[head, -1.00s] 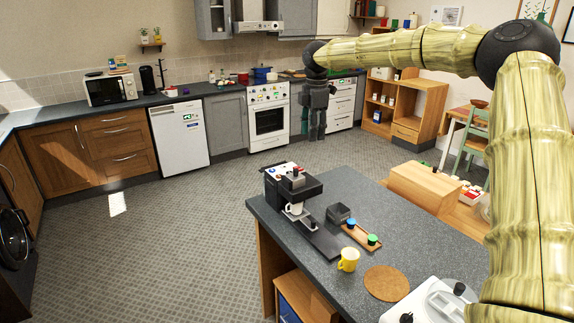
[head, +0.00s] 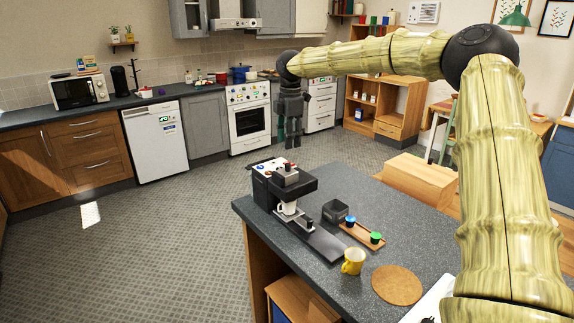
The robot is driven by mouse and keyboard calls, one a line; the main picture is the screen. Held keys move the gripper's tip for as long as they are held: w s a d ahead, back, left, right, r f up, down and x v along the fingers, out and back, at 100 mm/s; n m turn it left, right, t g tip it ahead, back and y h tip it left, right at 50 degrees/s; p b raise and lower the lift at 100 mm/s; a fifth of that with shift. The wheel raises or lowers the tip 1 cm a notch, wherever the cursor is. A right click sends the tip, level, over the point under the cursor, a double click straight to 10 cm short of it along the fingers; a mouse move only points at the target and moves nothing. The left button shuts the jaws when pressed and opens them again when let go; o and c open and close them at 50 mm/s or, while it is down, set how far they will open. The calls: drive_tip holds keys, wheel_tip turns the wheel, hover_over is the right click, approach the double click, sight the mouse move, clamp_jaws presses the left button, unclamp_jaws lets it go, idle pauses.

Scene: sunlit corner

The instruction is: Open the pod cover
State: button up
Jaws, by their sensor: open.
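The coffee machine (head: 263,185) stands at the left end of the grey counter, black with a pale top panel. Its pod cover (head: 291,176) is the dark top part, with a small grey and red piece on it. The cover looks down, but it is too small to be sure. A white cup (head: 287,208) stands under the machine's head. My gripper (head: 289,144) hangs with its fingers downward, above and behind the machine in the picture, clear of it. It is open and empty.
A wooden tray (head: 362,235) holds a blue pod (head: 350,220) and a green pod (head: 376,237). A dark square container (head: 335,211), yellow mug (head: 353,262) and round cork mat (head: 397,285) share the counter (head: 400,222).

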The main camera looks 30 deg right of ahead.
sight(288, 164)
drive_tip(key=f+p, duration=0.1)
drive_tip(key=f, duration=0.5)
drive_tip(key=f+p, duration=0.1)
drive_tip(key=f, duration=0.2)
drive_tip(key=shift+w+d+f+p, duration=0.1)
drive_tip(key=shift+w+f+p, duration=0.2)
drive_tip(key=shift+f, duration=0.05)
clamp_jaws()
